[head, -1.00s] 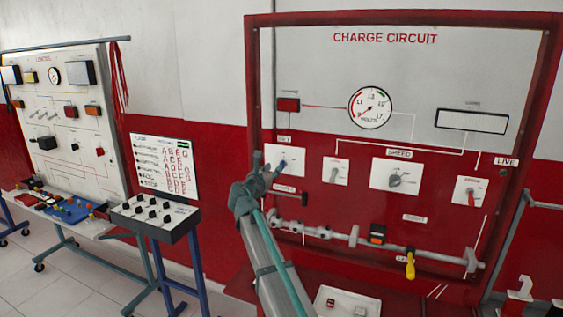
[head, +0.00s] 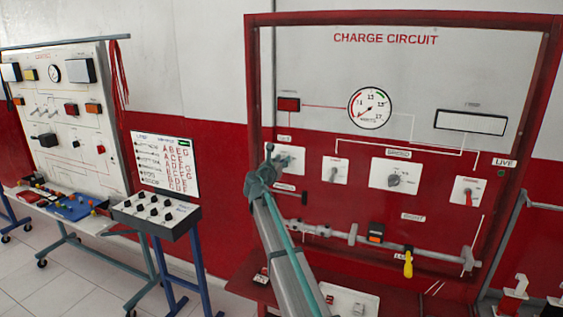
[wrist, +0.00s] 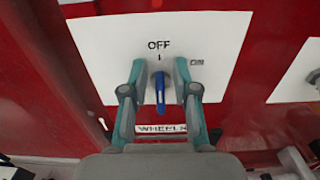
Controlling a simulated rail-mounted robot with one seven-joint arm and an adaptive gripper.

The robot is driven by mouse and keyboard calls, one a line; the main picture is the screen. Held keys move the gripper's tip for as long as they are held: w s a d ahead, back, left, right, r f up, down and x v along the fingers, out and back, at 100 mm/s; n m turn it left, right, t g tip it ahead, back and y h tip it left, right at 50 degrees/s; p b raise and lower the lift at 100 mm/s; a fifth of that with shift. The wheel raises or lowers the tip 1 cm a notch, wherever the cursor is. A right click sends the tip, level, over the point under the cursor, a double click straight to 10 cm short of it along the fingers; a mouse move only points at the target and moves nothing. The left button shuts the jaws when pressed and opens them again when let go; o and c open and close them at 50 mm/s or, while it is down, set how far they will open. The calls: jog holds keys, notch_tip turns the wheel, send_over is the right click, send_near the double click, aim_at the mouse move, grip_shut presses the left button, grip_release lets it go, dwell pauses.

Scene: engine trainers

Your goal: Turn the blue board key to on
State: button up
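The blue key (wrist: 160,90) sits on a white plate (wrist: 100,45) in the wrist view. The plate reads "OFF" above the key, with a short mark between them, and the key stands upright in line with it. My gripper (wrist: 160,72) is open, with one finger on each side of the key and a gap on both sides. In the head view my gripper (head: 268,160) is in front of the left plate (head: 298,152) of the charge circuit board (head: 330,75). It largely hides the key there.
A "WHEELS" label (wrist: 162,128) is just below the key. Other switches, including a red one (head: 468,197), are to the right on the board. A grey bar (head: 345,238) with a yellow handle (head: 408,265) crosses below. Another trainer (head: 70,120) stands at the left.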

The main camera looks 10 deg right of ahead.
grip_shut()
jog(key=shift+s+d+f+m+b, duration=0.2)
jog(key=shift+m+b, duration=0.5)
jog(key=shift+b, duration=0.25)
jog(key=shift+s+d+f+m+b, duration=0.1)
jog(key=shift+d+f+m+b, duration=0.05)
jog(key=shift+m+b, duration=1.75)
jog(key=shift+s+d+f+m+b, duration=0.2)
jog(key=shift+m+b, duration=1.35)
jog(key=shift+b, duration=0.6)
jog(key=shift+s+d+f+m+b, duration=0.1)
jog(key=shift+d+f+m+b, duration=0.05)
jog(key=shift+m+b, duration=1.75)
jog(key=shift+r, duration=0.1)
